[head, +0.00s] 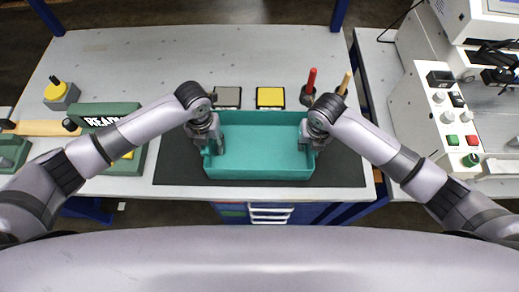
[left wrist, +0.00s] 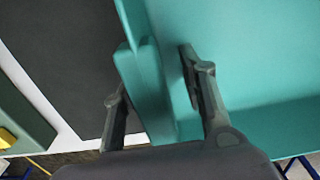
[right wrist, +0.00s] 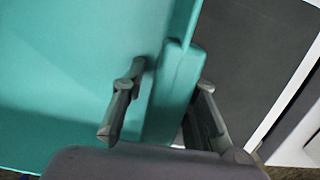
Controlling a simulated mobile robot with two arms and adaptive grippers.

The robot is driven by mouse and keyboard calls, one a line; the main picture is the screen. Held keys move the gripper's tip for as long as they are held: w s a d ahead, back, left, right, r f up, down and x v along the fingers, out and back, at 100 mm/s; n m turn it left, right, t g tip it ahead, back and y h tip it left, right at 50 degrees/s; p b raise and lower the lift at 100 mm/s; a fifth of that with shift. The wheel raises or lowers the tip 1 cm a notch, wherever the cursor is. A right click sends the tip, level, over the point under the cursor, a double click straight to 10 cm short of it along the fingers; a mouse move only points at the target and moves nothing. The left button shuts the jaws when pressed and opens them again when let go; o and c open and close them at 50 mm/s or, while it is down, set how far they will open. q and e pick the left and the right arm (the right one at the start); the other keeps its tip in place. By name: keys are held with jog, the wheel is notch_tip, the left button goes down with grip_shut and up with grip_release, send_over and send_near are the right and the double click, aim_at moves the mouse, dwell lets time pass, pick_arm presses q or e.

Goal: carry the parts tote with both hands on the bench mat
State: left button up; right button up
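The teal parts tote (head: 262,172) is an empty open box over the dark bench mat (head: 345,168). It appears level; its underside is hidden. My left gripper (head: 211,146) is at its left end wall. In the left wrist view, the fingers (left wrist: 157,90) are apart on either side of the tote's end handle (left wrist: 146,85), with a gap on the inner side. My right gripper (head: 311,144) is at the right end wall. In the right wrist view, its fingers (right wrist: 168,95) likewise straddle the handle (right wrist: 174,85), with gaps showing.
Behind the tote are a grey block (head: 228,97), a yellow-topped block (head: 270,97) and a holder with a red-handled tool (head: 310,82). A green READY box (head: 106,112) stands left. A control panel (head: 450,110) stands right.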

pick_arm(q)
jog(key=shift+r, duration=0.1)
notch_tip(320, 180, up, 12)
jog(key=shift+f, duration=0.2)
jog(key=shift+r, duration=0.1)
pick_arm(e)
jog(key=shift+r, duration=0.25)
jog(key=r, duration=0.3)
jog(key=s+r, duration=0.1)
jog(key=r, duration=0.7)
jog(key=shift+s+r, duration=0.2)
